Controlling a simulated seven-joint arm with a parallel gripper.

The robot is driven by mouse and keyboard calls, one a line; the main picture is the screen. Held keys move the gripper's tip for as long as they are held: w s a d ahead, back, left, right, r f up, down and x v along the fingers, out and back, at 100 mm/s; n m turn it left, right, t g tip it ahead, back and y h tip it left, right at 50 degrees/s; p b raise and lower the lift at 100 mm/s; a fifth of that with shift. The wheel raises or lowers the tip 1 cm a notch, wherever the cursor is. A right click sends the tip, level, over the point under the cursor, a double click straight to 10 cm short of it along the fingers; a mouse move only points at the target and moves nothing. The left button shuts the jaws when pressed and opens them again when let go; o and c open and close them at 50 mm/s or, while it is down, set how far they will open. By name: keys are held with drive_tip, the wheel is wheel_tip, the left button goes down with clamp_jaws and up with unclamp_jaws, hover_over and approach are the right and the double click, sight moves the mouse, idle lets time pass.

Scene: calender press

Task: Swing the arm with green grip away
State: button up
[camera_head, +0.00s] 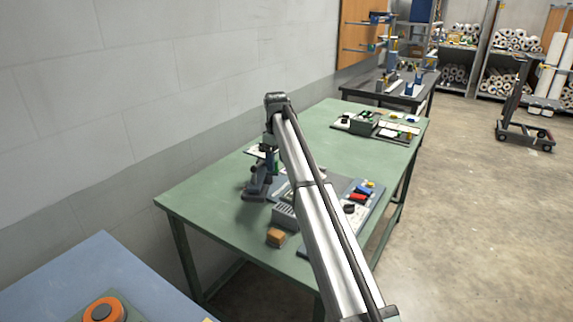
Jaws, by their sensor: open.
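My arm, a silver link with a black cable, reaches from the bottom right up to a dark joint over the green table (217,190). My gripper (267,152) hangs below that joint, small and dark, over the table's wall side; its jaws are open. A blue-grey stand-like part (257,186) is just below it; I cannot tell whether they touch. Small green bits (262,147) show close to my gripper, perhaps the green grip. The swing arm itself I cannot make out clearly; my own arm hides part of this station.
A grey vented box (285,216), an orange-brown block (276,237) and a panel with red, blue and yellow parts (360,196) lie near my arm. Another panel (380,126) is farther back. A blue table (55,280) is at bottom left; a wall borders the left.

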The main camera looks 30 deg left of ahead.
drive_tip(key=shift+r, duration=3.2)
drive_tip(key=shift+d, duration=0.1)
